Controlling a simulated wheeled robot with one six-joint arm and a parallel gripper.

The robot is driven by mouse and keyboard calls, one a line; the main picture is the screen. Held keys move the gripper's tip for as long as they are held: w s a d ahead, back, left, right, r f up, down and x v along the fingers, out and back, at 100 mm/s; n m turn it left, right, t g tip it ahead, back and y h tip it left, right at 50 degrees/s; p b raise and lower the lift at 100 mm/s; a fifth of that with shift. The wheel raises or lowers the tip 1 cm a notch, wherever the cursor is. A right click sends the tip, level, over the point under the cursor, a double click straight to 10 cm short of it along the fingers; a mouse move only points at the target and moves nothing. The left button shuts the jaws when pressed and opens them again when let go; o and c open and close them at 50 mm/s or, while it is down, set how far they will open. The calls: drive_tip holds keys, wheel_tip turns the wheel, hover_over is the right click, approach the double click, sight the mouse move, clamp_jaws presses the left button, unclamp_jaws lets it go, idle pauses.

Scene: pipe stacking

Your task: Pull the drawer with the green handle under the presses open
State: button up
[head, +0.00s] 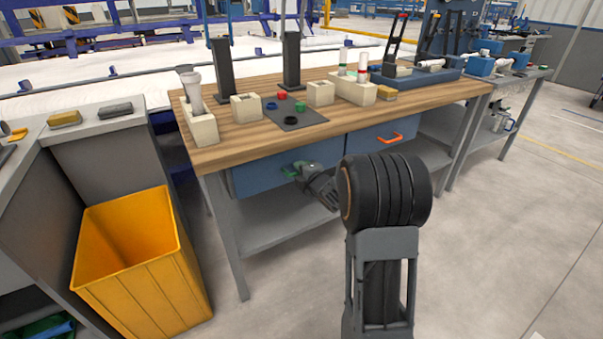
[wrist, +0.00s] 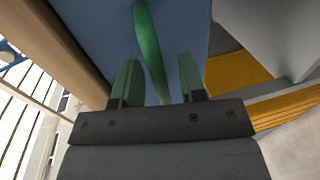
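The blue drawer (head: 250,180) with the green handle (head: 289,172) is under the wooden worktop at the left, below the black presses (head: 222,66). Its front looks flush with the bench. In the wrist view the green handle (wrist: 148,45) runs lengthwise down the blue drawer front (wrist: 95,25). My gripper (wrist: 158,82) is open, with one green-padded finger on each side of the handle's near end. I cannot tell whether either finger touches it. In the head view my gripper (head: 303,170) is at the handle and partly hides it.
A second blue drawer (head: 365,141) with an orange handle (head: 390,138) is to the right. A yellow bin (head: 150,275) stands at the lower left. The worktop (head: 240,142) holds blocks, rings and pipes. The floor (head: 480,260) at the right is clear.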

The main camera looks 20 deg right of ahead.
drive_tip(key=shift+c, duration=0.5)
clamp_jaws()
